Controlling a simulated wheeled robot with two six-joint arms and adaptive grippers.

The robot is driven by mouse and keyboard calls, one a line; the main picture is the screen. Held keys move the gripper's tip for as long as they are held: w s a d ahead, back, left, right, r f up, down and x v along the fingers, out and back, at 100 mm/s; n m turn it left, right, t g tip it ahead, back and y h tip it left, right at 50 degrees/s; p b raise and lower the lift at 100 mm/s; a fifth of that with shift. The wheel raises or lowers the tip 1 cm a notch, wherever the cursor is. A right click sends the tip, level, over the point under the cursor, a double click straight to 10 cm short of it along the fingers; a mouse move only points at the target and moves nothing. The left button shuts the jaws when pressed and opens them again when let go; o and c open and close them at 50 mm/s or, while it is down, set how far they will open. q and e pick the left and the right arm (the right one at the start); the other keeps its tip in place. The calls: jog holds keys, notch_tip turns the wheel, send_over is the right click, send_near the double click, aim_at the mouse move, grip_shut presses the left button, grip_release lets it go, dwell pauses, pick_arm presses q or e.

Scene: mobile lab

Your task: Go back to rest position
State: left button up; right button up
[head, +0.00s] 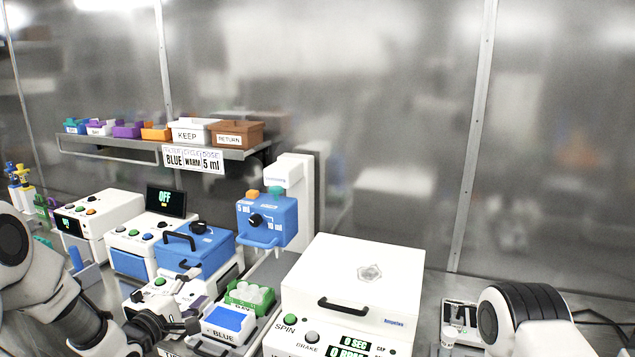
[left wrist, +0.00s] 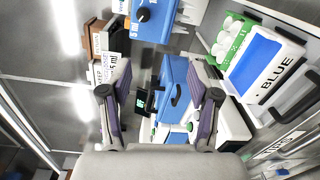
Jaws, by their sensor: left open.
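My left arm comes in from the lower left of the head view, and my left gripper (head: 188,312) is low over the bench, near the tray marked BLUE (head: 228,322). In the left wrist view my left gripper (left wrist: 160,98) has its two fingers wide apart with nothing held between them. Beyond the fingers is the blue-lidded machine (left wrist: 172,85), which also shows in the head view (head: 205,247). Part of my right arm is at the lower right of the head view; its gripper does not show.
A white centrifuge (head: 350,275) stands at centre front. A blue dispenser (head: 268,220) stands behind the green rack (head: 250,297). A wall shelf (head: 120,147) holds several bins. A white machine (head: 98,215) is on the left. The bench around my left gripper is crowded.

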pick_arm(q)
jog(key=s+d+f+m+g+y, duration=0.1)
jog(key=s+d+f+g, duration=0.25)
jog(key=s+f, duration=0.75)
jog(key=s+d+f+m+g+y, duration=0.15)
jog(key=s+f+g, duration=0.4)
jog(key=f, duration=0.95)
jog(key=s+a+f+m+g+y, duration=0.1)
jog(key=s+m, duration=0.3)
jog(key=s, duration=0.4)
jog(key=s+a+f+m+g+y, duration=0.1)
jog(key=s+f+m+g, duration=0.1)
jog(key=s, duration=0.7)
jog(key=s+a+f+m+g+y, duration=0.1)
jog(key=s+f+m+g, duration=0.1)
jog(key=s+m+g, duration=0.2)
jog(key=s+m, duration=0.3)
jog(key=s, duration=0.2)
jog(key=shift+s+a+f+y, duration=0.15)
jog(key=shift+s+f+y, duration=0.05)
jog(key=shift+y, duration=0.15)
pick_arm(e)
jog(key=shift+w+d+f, duration=0.1)
jog(key=shift+w+f, duration=0.05)
jog(key=shift+w, duration=0.1)
